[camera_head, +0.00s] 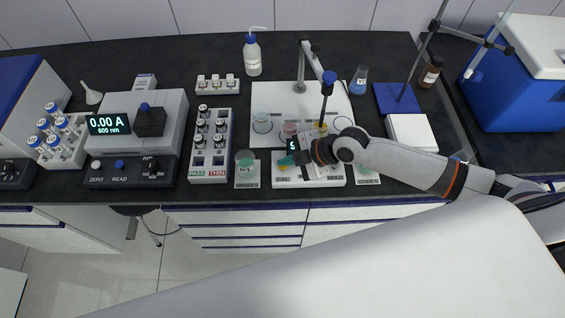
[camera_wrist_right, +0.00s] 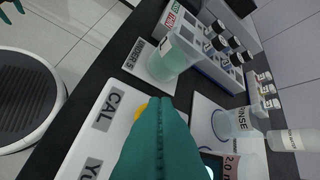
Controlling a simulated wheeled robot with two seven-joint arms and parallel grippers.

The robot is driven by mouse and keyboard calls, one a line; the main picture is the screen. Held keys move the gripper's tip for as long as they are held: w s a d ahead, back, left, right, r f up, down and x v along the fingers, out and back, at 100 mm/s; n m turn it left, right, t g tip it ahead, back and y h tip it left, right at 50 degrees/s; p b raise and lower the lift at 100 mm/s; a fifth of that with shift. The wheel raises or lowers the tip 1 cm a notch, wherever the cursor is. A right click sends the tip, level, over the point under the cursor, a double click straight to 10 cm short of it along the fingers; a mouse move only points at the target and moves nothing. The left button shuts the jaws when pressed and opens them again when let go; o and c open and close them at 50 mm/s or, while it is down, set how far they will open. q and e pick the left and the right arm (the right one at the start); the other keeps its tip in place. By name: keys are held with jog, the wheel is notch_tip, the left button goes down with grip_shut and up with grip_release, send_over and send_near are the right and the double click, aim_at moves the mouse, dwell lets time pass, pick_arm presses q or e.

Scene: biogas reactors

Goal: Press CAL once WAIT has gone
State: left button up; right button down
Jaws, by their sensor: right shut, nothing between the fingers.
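The white meter (camera_head: 310,181) lies near the bench's front edge, with its small dark display (camera_head: 293,144) partly covered by my right gripper (camera_head: 294,160). I cannot read whether WAIT shows. In the right wrist view the CAL label (camera_wrist_right: 108,107) is plain on the meter's top. A yellow button (camera_wrist_right: 141,110) beside it is mostly hidden behind the fingers. My right gripper's teal fingers are shut and empty, over or close to this button; contact cannot be told. A small teal shape, possibly my left gripper (camera_wrist_right: 12,9), shows in the corner of the wrist view.
A beaker of greenish liquid (camera_head: 245,163) stands left of the meter. A rack of vials (camera_head: 210,140) is farther left. Behind the meter are the rinse beaker (camera_head: 262,123) and a stand with an arm (camera_head: 300,86). A stool (camera_wrist_right: 30,95) stands before the bench.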

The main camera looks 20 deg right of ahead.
jog(key=shift+f+b, duration=0.45)
jog(key=shift+f, duration=0.15)
dwell(0.6)
jog(key=shift+r+p, duration=1)
jog(key=shift+r, duration=0.35)
notch_tip(320, 180, up, 5)
jog(key=p, duration=0.4)
